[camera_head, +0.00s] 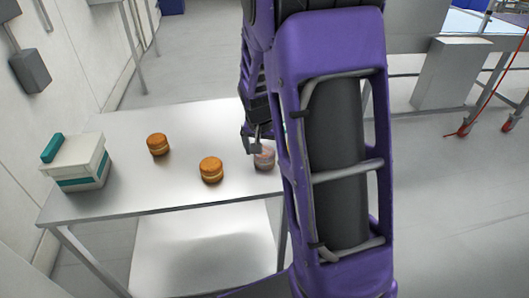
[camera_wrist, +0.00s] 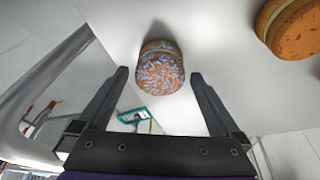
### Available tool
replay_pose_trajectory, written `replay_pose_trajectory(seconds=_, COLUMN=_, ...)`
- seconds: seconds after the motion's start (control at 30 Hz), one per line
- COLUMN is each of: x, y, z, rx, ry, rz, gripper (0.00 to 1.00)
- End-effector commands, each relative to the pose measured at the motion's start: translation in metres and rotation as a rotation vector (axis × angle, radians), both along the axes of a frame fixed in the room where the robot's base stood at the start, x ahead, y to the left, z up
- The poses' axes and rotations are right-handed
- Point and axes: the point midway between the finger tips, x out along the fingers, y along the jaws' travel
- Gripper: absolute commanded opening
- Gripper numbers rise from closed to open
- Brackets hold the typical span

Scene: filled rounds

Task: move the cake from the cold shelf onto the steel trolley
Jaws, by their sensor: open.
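A small round cake (camera_wrist: 160,68) with a blue and orange swirled top lies just beyond my fingertips in the wrist view. In the head view it looks like the pinkish round thing (camera_head: 265,158), partly hidden by my gripper and arm. My gripper (camera_head: 253,142) is open beside it. In the wrist view the fingers (camera_wrist: 159,76) stand apart at the cake's near end, with nothing clamped between them. The cake rests on a steel table with a lower shelf (camera_head: 130,203). I cannot tell whether this is the trolley.
Two orange-brown round cakes (camera_head: 158,144) (camera_head: 211,169) stand on the same steel top, left of my gripper. A white and teal box (camera_head: 78,163) stands at its left end. My arm hides the right end. Grey floor is open behind.

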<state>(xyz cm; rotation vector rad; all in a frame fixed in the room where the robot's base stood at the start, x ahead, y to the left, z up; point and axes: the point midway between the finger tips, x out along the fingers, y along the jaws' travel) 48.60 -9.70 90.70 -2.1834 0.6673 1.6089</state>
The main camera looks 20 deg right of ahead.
Motion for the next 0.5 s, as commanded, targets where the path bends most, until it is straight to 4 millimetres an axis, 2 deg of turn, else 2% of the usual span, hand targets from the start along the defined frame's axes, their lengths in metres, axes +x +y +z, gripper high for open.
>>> replay_pose_trajectory(seconds=0.1, x=-0.006, y=0.005, z=0.029, rx=0.001, ry=-0.005, rz=0.001, gripper=1.00)
replay_pose_trajectory(seconds=0.3, x=-0.016, y=0.012, z=0.069, rx=0.000, ry=-0.005, rz=0.002, gripper=1.00)
replay_pose_trajectory(seconds=0.5, x=-0.024, y=0.016, z=0.092, rx=0.000, ry=-0.001, rz=0.000, gripper=1.00)
